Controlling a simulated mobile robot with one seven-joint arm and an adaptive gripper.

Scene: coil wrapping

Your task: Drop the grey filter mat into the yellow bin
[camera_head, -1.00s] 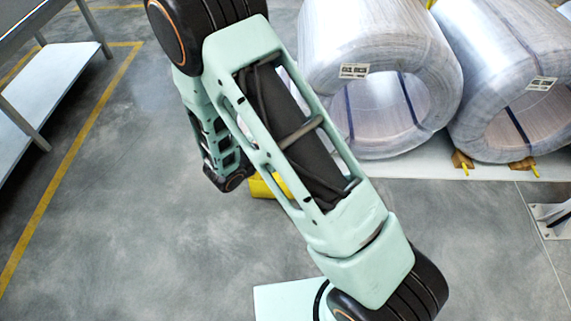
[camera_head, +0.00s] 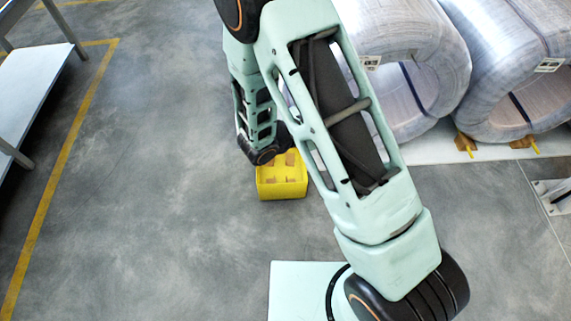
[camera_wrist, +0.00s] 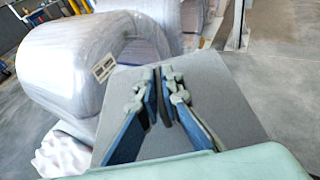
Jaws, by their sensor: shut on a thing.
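The grey filter mat (camera_wrist: 222,82) is a flat grey sheet in the wrist view. My gripper (camera_wrist: 163,95) is shut on it, with the mat spreading out beyond and around the fingers. The head view does not show the mat or the fingers, as my arm covers that area. The yellow bin (camera_head: 282,188) stands on the floor in the middle of the head view, with brownish pieces visible inside. Part of my arm covers its upper left edge. The bin does not show in the wrist view.
Large wrapped coils (camera_head: 425,95) stand on a pale low platform at the right. A table (camera_head: 38,75) stands at the far left beside a yellow floor line (camera_head: 62,165). The grey floor around the bin is clear. A metal foot (camera_head: 553,197) stands at the right edge.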

